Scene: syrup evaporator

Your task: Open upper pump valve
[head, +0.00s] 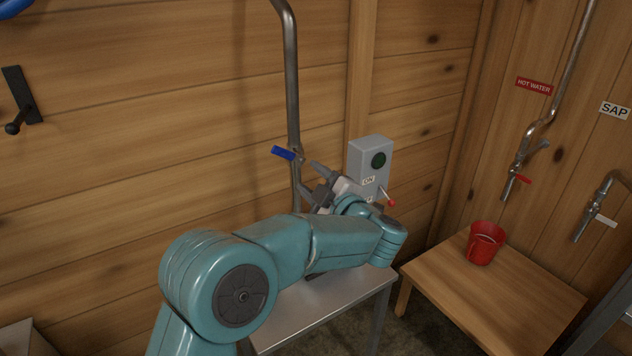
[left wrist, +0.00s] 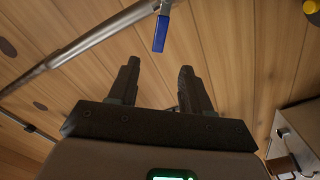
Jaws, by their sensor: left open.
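The upper pump valve has a blue lever handle (head: 283,153) on the vertical grey pipe (head: 291,90) at the wooden wall. The lever sticks out to the left, across the pipe. My left gripper (head: 310,180) is just below and right of the lever, close to the pipe, its jaws apart and empty. In the left wrist view the blue lever (left wrist: 160,33) lies just beyond the two open fingers (left wrist: 157,66), roughly centred between them, and no contact shows. My arm hides part of the lower pipe. My right gripper is not in view.
A metal table (head: 335,297) stands below my arm. A red bucket (head: 485,243) sits on a wooden bench (head: 500,300). Hot-water and sap pipes with valves (head: 524,150) are at right.

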